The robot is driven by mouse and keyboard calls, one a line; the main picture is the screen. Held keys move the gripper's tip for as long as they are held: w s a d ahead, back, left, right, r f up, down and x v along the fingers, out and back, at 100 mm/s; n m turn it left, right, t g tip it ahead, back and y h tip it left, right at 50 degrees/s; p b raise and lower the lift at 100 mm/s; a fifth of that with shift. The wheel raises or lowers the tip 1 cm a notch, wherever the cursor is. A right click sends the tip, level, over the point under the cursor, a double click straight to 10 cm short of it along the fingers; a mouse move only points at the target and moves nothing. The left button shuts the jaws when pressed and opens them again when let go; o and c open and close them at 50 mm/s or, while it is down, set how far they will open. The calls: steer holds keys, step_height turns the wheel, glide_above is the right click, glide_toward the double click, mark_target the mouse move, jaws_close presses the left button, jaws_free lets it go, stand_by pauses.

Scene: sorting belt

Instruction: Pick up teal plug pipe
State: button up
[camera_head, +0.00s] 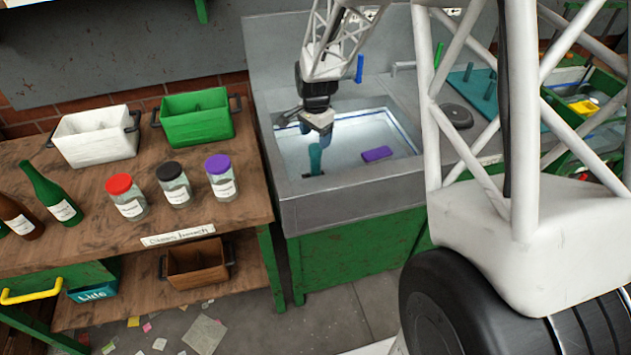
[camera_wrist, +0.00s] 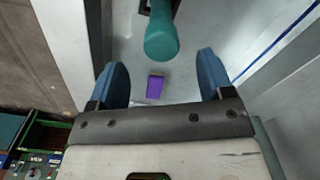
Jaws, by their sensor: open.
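The teal plug pipe (camera_head: 315,158) stands roughly upright near the left side of the lit sink basin. In the wrist view its rounded end (camera_wrist: 161,38) shows just beyond the gap between my fingertips, roughly centred. My gripper (camera_head: 318,125) is above the pipe in the head view. In the wrist view my gripper (camera_wrist: 161,60) has its two blue fingers spread wide, with nothing held between them. A purple piece (camera_head: 377,154) lies on the basin floor to the right.
The metal sink (camera_head: 350,193) has raised rims around the basin. A workbench (camera_head: 95,215) with jars, bottles and white and green bins stands at left. A blue upright piece (camera_head: 359,68) is at the sink's back. A dark round disc (camera_head: 456,116) lies on the right counter.

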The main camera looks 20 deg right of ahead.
mark_target(316, 146)
steer(key=shift+f, duration=0.15)
steer(key=shift+w+f, duration=0.1)
steer(key=shift+f, duration=2.35)
jaws_close()
steer(key=shift+r, duration=0.1)
steer(key=shift+r, duration=4.95)
